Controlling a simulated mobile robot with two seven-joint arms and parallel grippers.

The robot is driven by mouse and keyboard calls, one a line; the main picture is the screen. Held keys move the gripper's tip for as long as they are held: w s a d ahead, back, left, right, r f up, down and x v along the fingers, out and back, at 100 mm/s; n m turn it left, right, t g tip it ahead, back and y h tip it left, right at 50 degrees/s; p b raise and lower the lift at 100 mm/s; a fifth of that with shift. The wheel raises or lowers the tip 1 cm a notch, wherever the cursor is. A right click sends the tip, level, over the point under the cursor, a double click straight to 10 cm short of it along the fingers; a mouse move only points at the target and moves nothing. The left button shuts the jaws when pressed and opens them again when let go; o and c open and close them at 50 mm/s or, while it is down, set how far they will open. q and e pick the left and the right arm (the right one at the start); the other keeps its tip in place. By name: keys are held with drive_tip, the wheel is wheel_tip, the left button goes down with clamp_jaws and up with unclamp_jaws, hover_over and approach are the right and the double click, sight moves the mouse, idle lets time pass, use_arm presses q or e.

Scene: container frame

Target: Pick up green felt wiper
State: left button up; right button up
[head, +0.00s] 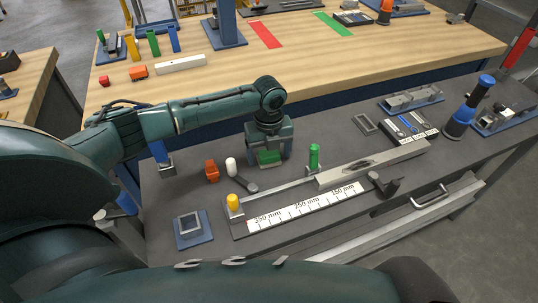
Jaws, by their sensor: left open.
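The green felt wiper (269,158) is a small green block on the dark grey bench top, left of the middle of the bench. My left gripper (269,157) points down over it, with its fingers apart on either side of the wiper. The gripper's body hides the wiper's top and back edge. I cannot tell whether the fingers touch it. My right gripper is not in view.
An orange block (212,170) and a white cylinder (231,165) stand left of the gripper. A green cylinder (314,156) stands to its right. A ruler fixture (306,206) with a yellow knob (233,202) lies in front. A wooden table (330,55) is behind.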

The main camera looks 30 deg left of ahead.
sight(269, 153)
use_arm(q)
drive_tip(key=shift+f, duration=0.15)
drive_tip(key=shift+c, duration=0.2)
drive_tip(key=c, duration=1)
drive_tip(key=shift+c, duration=0.2)
wheel_tip(269, 153, up, 10)
drive_tip(key=shift+r+b, duration=0.1)
drive_tip(key=shift+b, duration=0.3)
drive_tip(key=o, duration=0.4)
drive_tip(key=shift+c, duration=1.4)
